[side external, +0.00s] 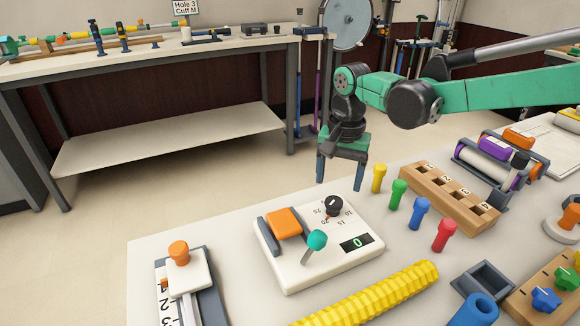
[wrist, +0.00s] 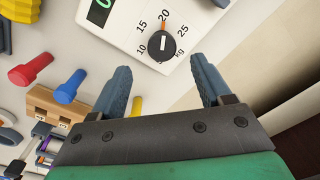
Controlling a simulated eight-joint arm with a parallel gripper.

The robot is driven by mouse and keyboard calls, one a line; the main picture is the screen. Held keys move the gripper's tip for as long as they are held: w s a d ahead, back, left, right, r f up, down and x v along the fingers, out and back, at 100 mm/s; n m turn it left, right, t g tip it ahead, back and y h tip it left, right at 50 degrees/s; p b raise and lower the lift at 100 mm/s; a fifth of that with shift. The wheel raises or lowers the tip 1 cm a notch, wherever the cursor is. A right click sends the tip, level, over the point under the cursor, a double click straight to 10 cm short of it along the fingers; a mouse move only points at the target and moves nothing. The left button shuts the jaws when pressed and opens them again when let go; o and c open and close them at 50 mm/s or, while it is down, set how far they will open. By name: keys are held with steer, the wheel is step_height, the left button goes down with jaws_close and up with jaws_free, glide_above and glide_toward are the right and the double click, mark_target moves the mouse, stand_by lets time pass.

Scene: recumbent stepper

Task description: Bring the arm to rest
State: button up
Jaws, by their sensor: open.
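My gripper (side external: 340,182) hangs from the green and black arm, fingers pointing down, above the far edge of the white table (side external: 150,255). Its two blue-grey fingers are apart with nothing between them. In the wrist view my gripper (wrist: 160,85) is also open and empty. The white device (side external: 300,275) with a black dial (side external: 333,206), an orange pad (side external: 284,222), a teal-knobbed lever (side external: 316,240) and a display showing 0 lies in front of my gripper. In the wrist view the dial (wrist: 161,45) is beyond the fingertips, its orange mark near 20.
Yellow (side external: 379,178), green (side external: 398,193), blue (side external: 420,213) and red (side external: 444,235) pegs stand beside a numbered wooden block (side external: 450,198). A yellow ridged roller (side external: 375,295) lies in front. An orange-knobbed slider (side external: 179,253) is at left. Open floor lies behind the table.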

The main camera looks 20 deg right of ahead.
steer(key=s+d+r+n+t, duration=0.2)
steer(key=s+d+n+t, duration=0.1)
steer(key=s, duration=0.3)
steer(key=s+d+r+n+t, duration=0.2)
steer(key=s+d+n+t, duration=0.2)
steer(key=s+n, duration=0.1)
steer(key=shift+s+d+r+n, duration=0.2)
steer(key=shift+s+n, duration=0.2)
steer(key=shift+s, duration=0.4)
